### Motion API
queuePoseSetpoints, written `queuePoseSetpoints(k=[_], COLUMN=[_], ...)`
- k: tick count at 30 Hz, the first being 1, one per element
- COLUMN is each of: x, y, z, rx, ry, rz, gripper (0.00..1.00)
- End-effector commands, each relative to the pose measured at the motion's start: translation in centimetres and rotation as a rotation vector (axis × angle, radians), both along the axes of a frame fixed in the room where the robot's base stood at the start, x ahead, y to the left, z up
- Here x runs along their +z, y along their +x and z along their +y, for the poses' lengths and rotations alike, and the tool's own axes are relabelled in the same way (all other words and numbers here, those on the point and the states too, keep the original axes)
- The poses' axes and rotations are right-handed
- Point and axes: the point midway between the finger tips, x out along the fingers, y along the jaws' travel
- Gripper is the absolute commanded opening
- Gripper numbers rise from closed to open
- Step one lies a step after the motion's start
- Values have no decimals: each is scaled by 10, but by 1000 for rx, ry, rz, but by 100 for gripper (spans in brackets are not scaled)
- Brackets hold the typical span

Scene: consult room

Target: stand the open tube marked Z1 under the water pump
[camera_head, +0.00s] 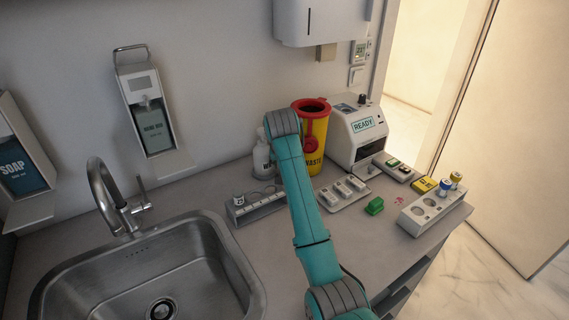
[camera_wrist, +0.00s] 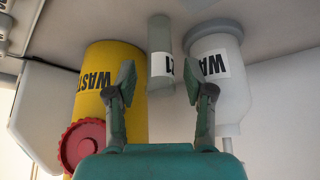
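The open tube (camera_wrist: 160,45) is clear, with a white label of which the end "1" or "Z1" shows upside down in the wrist view. It stands upright on the counter beside the water pump bottle (camera_wrist: 216,90), which is pale with a "WA" label. The pump bottle also shows in the head view (camera_head: 262,158), partly behind my arm. My gripper (camera_wrist: 158,70) has its fingers spread, one on each side of the tube, with gaps on both sides. The pump spout over the tube cannot be made out. My arm hides the tube and gripper in the head view.
A yellow waste bin (camera_head: 315,138) with a red lid stands close to the tube's other side. A grey rack (camera_head: 258,208) is in front of the pump.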

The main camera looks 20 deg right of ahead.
Motion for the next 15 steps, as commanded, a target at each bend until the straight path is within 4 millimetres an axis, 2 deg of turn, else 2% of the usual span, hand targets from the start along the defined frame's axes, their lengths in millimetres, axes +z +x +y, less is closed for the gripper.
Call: queuePoseSetpoints(k=[8, 15], x=[10, 48], y=[-3, -24], z=[1, 8], rx=[0, 0], ry=[0, 1], rz=[-1, -5], gripper=[52, 52])
